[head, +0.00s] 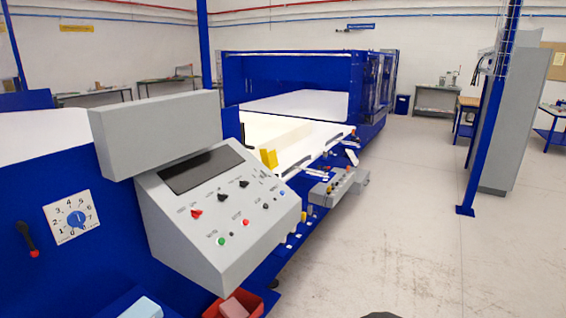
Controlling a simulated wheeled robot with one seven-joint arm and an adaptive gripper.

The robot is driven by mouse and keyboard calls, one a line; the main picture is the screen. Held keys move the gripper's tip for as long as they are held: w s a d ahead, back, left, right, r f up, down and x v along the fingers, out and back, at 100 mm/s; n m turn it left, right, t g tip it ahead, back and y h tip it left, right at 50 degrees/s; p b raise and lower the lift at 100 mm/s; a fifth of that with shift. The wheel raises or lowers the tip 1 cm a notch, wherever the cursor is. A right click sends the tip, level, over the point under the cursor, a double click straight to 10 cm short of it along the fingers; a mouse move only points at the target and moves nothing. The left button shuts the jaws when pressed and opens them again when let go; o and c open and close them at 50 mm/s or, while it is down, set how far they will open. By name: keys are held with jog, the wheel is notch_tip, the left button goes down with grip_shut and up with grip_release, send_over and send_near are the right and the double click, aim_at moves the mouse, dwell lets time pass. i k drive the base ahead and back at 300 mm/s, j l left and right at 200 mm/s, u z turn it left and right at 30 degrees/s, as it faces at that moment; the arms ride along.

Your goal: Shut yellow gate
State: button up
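A small yellow part (269,158), which looks like the yellow gate, stands upright behind the grey control panel, beside the white machine bed. It is small in the picture and partly hidden by the panel, so I cannot tell whether it is open or shut. My gripper is not in view. Only a dark rounded shape shows at the bottom edge, and I cannot tell what it is.
The grey control panel (225,215) with knobs and buttons fills the near left, on the blue machine. A smaller grey box with controls (338,187) juts out beside the bed. A blue post (489,120) stands at right. The floor (420,240) between is clear.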

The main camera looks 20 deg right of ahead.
aim_at(270, 159)
jog(key=i+l+z, duration=0.35)
jog(key=i+z, duration=0.35)
jog(key=i, duration=0.25)
jog(key=i+z, duration=0.35)
jog(key=i, duration=0.15)
jog(key=i+u, duration=0.2)
jog(key=i, duration=0.2)
jog(key=i+l+u, duration=0.15)
jog(key=i, duration=0.2)
jog(key=i+u, duration=0.25)
jog(key=u, duration=0.15)
jog(key=i+l+u, duration=0.1)
jog(key=u, duration=0.25)
jog(key=i, duration=0.15)
